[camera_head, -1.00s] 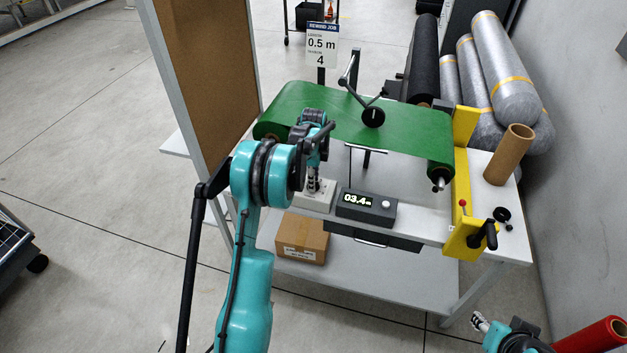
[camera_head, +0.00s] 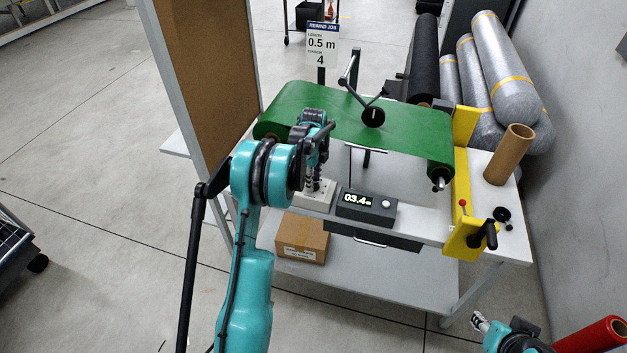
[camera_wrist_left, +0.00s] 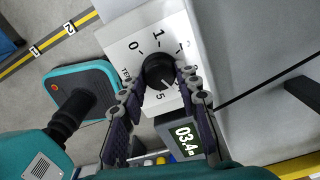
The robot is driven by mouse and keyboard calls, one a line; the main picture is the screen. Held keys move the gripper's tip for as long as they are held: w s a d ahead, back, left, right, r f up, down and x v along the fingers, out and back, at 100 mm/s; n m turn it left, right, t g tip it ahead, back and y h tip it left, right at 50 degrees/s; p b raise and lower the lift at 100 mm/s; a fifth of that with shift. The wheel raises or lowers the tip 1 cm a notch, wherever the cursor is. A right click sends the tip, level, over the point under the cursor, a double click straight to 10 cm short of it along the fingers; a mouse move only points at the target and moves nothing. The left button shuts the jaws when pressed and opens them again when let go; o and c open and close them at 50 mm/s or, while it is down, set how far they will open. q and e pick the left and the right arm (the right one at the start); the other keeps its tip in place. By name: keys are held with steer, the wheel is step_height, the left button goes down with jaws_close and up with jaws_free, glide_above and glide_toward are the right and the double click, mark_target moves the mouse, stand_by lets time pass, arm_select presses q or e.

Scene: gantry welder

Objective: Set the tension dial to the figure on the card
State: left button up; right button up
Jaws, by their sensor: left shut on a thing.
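The tension dial (camera_wrist_left: 158,70) is a black round knob on a pale plate (camera_wrist_left: 122,36) with figures around it, 0, 1 and 5 among them. My left gripper (camera_wrist_left: 160,82) is shut on the knob, with one finger on each side. Some figures are partly hidden by the finger; a pale mark on the knob's lower side seems to face near the 5. In the head view the left gripper (camera_head: 314,184) is above the pale dial box (camera_head: 316,202). The card (camera_head: 321,45) reads "REWIND JOB", 0.5 m and 4. My right gripper (camera_head: 480,322) is at bottom right, its jaws too small to judge.
A dark counter (camera_head: 366,206) reading 03.4 m stands right of the dial box. Behind lie the green roll sheet (camera_head: 405,125) and a crank (camera_head: 352,72). A yellow bracket (camera_head: 463,175) and cardboard tube (camera_head: 508,155) are at right. A brown panel (camera_head: 208,80) stands left.

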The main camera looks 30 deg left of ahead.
arm_select(q)
steer(key=o, duration=1.2)
steer(key=shift+c, duration=0.2)
step_height(320, 180, up, 12)
